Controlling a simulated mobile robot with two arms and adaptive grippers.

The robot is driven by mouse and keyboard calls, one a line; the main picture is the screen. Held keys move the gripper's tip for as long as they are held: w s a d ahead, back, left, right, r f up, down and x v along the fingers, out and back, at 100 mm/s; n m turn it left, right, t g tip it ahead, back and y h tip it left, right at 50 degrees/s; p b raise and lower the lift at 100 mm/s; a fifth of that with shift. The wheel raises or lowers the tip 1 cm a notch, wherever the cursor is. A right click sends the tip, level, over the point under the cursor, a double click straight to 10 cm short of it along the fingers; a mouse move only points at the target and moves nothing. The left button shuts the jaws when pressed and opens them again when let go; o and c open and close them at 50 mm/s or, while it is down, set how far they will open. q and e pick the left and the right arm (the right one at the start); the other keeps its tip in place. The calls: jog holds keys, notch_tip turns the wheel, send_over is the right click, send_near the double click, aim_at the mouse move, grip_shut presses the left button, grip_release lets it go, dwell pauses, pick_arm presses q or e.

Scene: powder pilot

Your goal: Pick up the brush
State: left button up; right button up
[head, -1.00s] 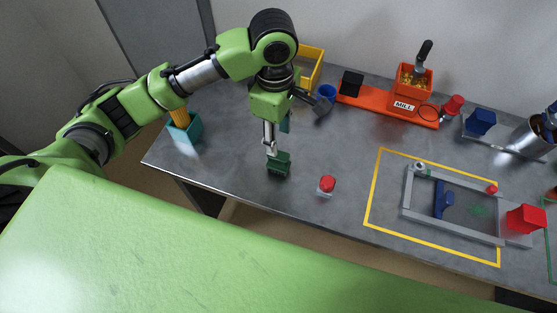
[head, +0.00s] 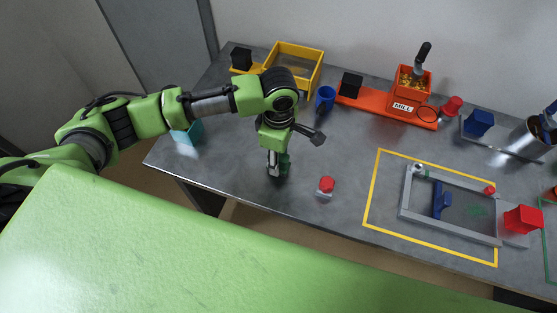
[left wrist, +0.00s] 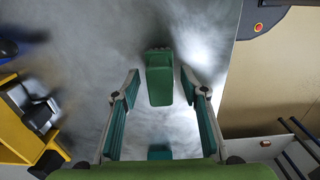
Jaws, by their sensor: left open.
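A dark green, block-shaped thing with a ridged end, which looks like the brush (left wrist: 159,82), shows in the left wrist view. It lies between the two spread fingers of my left gripper (left wrist: 160,92), with gaps on both sides. In the head view my left gripper (head: 278,165) is open and points down close to the table, left of the red button. The green thing is mostly hidden by the gripper there. My right gripper is not in view.
A red button (head: 326,186) stands just right of the gripper. A teal holder (head: 188,133) is at the left, partly behind my arm. A yellow tray (head: 319,72), a blue cup (head: 326,96) and the orange mill (head: 405,104) stand behind. The table's front edge is near.

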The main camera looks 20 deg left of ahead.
pick_arm(q)
jog(key=shift+f, duration=0.95)
grip_shut()
jog(key=shift+r, duration=0.1)
jog(key=shift+r, duration=0.5)
jog(key=s+r, duration=1.2)
jog(key=s, duration=0.2)
jog(key=shift+a+b, duration=0.35)
jog(key=shift+a, duration=0.05)
